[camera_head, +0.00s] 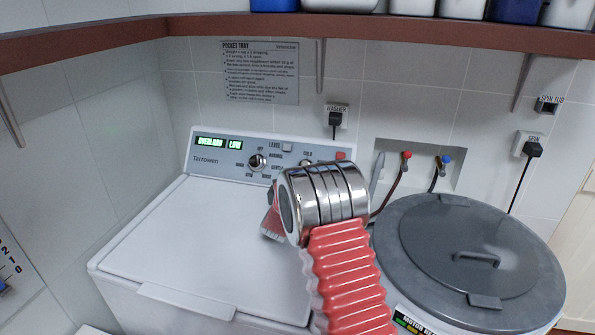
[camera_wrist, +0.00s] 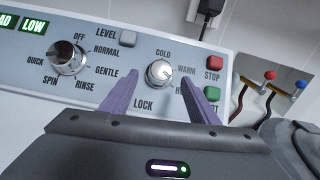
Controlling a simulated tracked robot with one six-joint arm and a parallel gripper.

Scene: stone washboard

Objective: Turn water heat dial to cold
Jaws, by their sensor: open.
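The water heat dial (camera_wrist: 159,73) is a small silver knob on the washer's control panel, in the wrist view. Labels COLD above it and WARM to its right show; the third label, starting with H, is partly hidden by my finger. The exact pointing of the knob is hard to tell. My gripper (camera_wrist: 160,100) is open, its two purple fingers on either side of the dial in the picture, with no clear contact. In the head view my arm's red sleeve and silver wrist cover the dial, and my gripper (camera_head: 270,225) shows only partly.
A larger cycle knob (camera_wrist: 68,57) sits left on the panel, with a grey LEVEL button (camera_wrist: 128,38). A red STOP button (camera_wrist: 214,63) and a partly hidden green button (camera_wrist: 211,94) are right. The round grey-lidded spin tub (camera_head: 465,250) stands right of the washer (camera_head: 190,235).

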